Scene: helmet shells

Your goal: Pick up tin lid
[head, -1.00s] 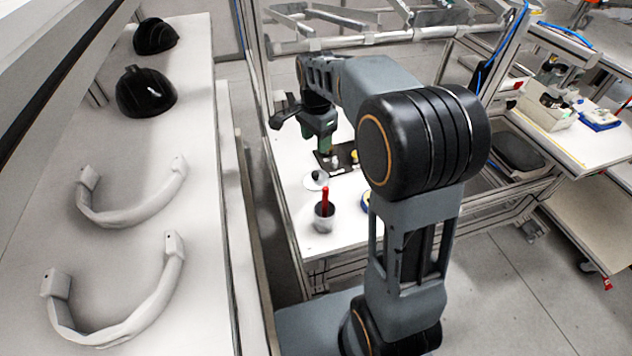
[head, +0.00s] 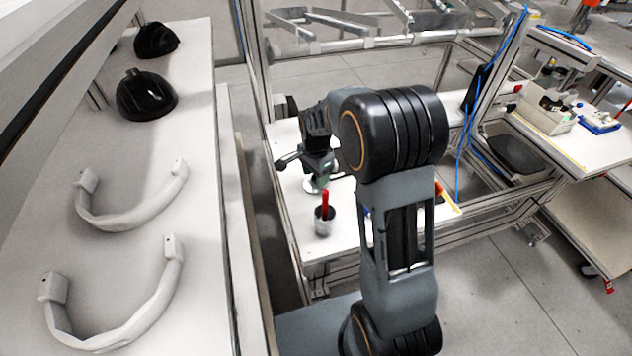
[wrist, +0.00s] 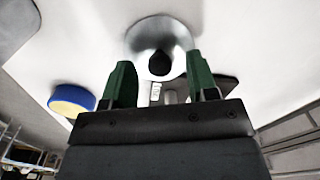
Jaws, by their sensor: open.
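The tin lid (wrist: 176,30) is a shiny round silver disc with a black knob (wrist: 159,63) at its centre. It lies on the white worktable, and in the head view only part of the lid (head: 310,186) shows beside my gripper (head: 323,183). In the wrist view my gripper (wrist: 160,65) is open, with its two green fingers apart. The knob appears between the fingertips, with space on both sides. Nothing is held. I cannot tell the exact height of the fingers above the lid.
A metal cup (head: 325,226) with a red-handled item (head: 325,200) stands close to the lid on the worktable (head: 345,235). A blue and yellow round object (wrist: 72,99) lies left in the wrist view. Metal frame posts edge the table.

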